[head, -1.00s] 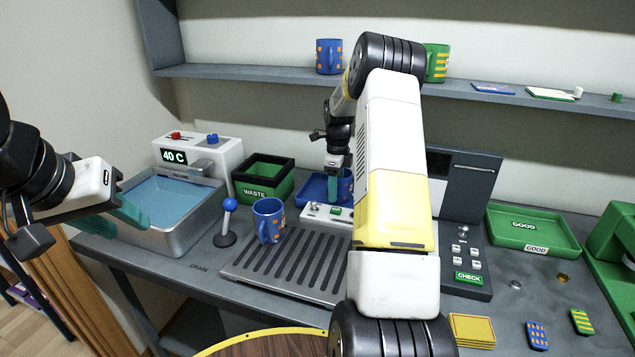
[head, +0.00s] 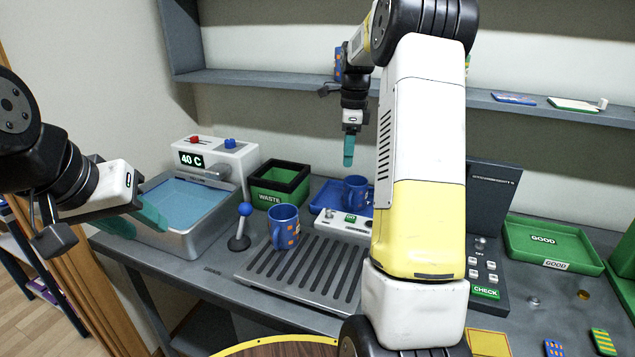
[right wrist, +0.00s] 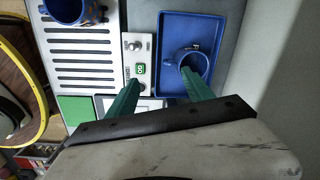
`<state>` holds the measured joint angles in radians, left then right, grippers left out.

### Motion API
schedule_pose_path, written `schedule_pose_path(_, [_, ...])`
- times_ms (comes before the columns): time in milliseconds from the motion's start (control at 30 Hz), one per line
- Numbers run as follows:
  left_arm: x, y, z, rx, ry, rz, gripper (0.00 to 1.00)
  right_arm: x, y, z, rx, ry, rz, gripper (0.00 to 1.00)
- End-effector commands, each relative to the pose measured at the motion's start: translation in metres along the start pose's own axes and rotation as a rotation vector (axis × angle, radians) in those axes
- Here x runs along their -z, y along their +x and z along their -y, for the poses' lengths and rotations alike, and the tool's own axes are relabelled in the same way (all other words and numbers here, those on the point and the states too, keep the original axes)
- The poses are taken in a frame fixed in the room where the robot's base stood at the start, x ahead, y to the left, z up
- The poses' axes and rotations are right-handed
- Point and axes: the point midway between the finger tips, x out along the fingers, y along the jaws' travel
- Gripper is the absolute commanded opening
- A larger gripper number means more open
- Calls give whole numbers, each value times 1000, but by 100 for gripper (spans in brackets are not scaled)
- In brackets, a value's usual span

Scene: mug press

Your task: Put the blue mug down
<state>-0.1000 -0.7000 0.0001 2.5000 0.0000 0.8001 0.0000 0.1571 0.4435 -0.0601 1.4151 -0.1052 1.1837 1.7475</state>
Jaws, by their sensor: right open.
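A blue mug (head: 356,190) stands upright on the blue tray (head: 322,204) behind the small white panel. In the right wrist view the mug (right wrist: 187,62) sits on the tray (right wrist: 180,24) near the tip of one finger. My right gripper (head: 349,150) is open and empty, raised above the tray and apart from the mug; its spread fingers show in the right wrist view (right wrist: 160,88). A second blue mug (head: 284,228) with orange marks stands on the slotted drain grate (head: 300,272). My left gripper (head: 140,220) is by the water basin, its jaw opening unclear.
A water basin (head: 160,240) reading 40 C stands at the left. A blue-knobbed lever (head: 243,225) and a waste bin (head: 280,184) are beside the grate. A green GOOD tray (head: 550,247) is at the right. The shelf (head: 270,78) runs above.

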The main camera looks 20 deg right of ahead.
Motion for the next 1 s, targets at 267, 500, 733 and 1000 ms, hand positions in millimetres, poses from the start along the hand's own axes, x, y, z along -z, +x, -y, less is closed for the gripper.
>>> schedule_pose_path(267, [0,0,0,0,0,0,36,-33,-84,-110,178,-666,55,60])
schedule_pose_path(500, [0,0,0,0,0,0,36,-45,-110,-216,353,-1242,18,60])
schedule_pose_path(733, [0,0,0,0,0,0,36,-46,-99,-302,506,-1711,-83,60])
schedule_pose_path(1000, [0,0,0,0,0,0,36,-45,-84,-338,572,-1930,-156,60])
